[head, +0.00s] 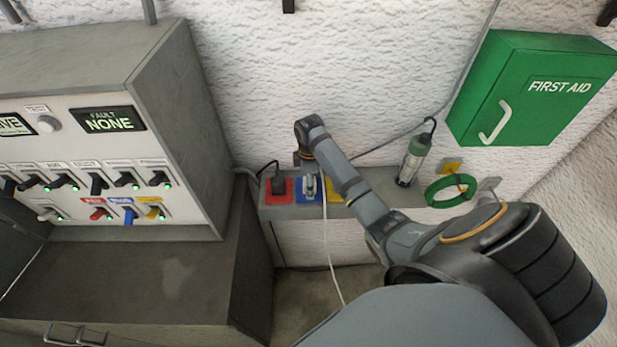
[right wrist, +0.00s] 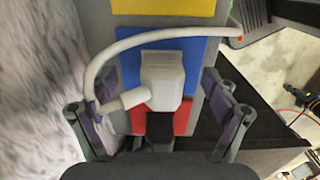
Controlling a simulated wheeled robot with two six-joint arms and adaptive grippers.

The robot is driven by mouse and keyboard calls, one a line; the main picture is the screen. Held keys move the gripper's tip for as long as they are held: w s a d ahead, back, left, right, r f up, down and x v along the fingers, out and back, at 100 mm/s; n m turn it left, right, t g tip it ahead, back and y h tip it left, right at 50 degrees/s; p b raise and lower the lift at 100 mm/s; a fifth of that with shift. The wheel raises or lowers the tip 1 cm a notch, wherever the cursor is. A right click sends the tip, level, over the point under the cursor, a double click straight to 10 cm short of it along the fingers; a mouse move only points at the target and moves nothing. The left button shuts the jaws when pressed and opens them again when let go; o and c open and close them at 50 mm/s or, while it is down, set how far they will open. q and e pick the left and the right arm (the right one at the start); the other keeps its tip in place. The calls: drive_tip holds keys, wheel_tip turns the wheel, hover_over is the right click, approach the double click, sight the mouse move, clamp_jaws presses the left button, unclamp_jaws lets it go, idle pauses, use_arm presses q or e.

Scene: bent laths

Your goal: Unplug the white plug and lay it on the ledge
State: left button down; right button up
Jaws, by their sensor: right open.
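The white plug (right wrist: 163,80) stands on the blue panel (right wrist: 130,68), with its white cable curving left and over the panel in the right wrist view. My right gripper (right wrist: 148,100) is open, with one finger on each side of the plug and visible space between fingers and plug. In the head view the right gripper (head: 308,178) reaches down over the blue panel and partly hides the plug. The ledge (head: 277,212) is a grey shelf along the wall. My left gripper is not in view.
A black plug (head: 278,185) sits on the red panel left of the blue one. A torch-like lamp (head: 412,160) and a green ring (head: 450,190) are to the right. A switch cabinet (head: 185,110) stands left; a first aid box (head: 535,85) hangs right.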

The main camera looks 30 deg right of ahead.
idle(0.6)
drive_tip(key=c, duration=1.8)
drive_tip(key=shift+r, duration=3)
clamp_jaws()
